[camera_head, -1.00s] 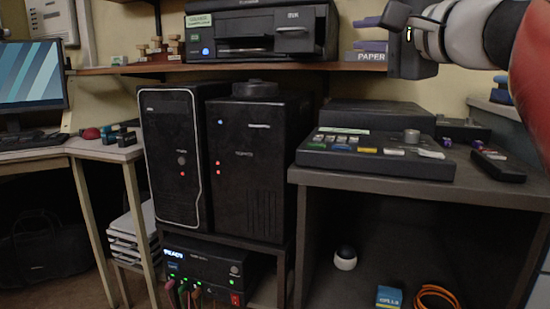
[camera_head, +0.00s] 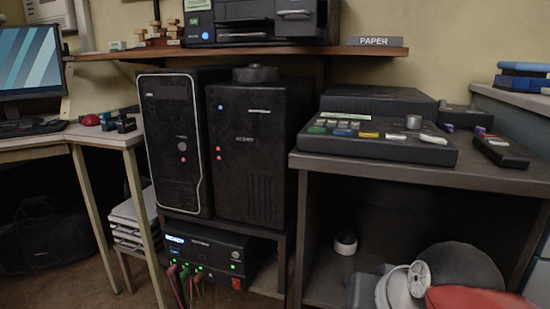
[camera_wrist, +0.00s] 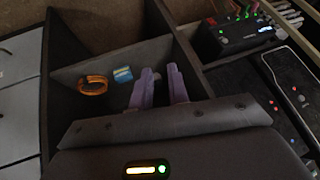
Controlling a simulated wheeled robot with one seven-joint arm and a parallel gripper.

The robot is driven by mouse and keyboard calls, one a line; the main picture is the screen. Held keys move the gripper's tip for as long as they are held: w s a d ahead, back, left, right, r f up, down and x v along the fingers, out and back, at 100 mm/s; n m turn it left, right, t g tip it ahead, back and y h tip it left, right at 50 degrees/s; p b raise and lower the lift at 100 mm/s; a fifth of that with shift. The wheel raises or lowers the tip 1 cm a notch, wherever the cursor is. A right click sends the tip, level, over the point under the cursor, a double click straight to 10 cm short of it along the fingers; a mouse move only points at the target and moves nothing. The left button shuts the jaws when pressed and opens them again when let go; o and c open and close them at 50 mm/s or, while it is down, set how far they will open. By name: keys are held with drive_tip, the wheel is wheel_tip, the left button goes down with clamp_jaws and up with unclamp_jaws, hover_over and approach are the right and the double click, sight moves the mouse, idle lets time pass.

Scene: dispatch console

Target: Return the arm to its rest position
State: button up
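My arm (camera_head: 465,268) reaches in low at the bottom right of the head view, in front of the open shelf under the console desk. My gripper (camera_wrist: 161,72) shows in the wrist view as two purple fingers with a gap between them. It is open and I see nothing held. Its fingers point toward the shelf compartment. In the head view the fingertips are hidden below the frame or behind my arm.
The desk (camera_head: 300,159) with its control panel (camera_head: 385,146) stands above my arm. Two black towers (camera_head: 255,155) stand to the left. In the shelf are a white round device (camera_head: 346,244), an orange cable coil (camera_wrist: 94,85) and a blue box (camera_wrist: 123,75).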

drive_tip(key=s+d+f+n+g+h, duration=0.1)
drive_tip(key=s+f+n, duration=0.1)
drive_tip(key=s+f, duration=0.3)
wheel_tip(320, 180, up, 11)
drive_tip(key=p, duration=1.2)
drive_tip(key=shift+w+d+p, duration=0.3)
drive_tip(key=shift+d+p, duration=0.05)
idle(1.0)
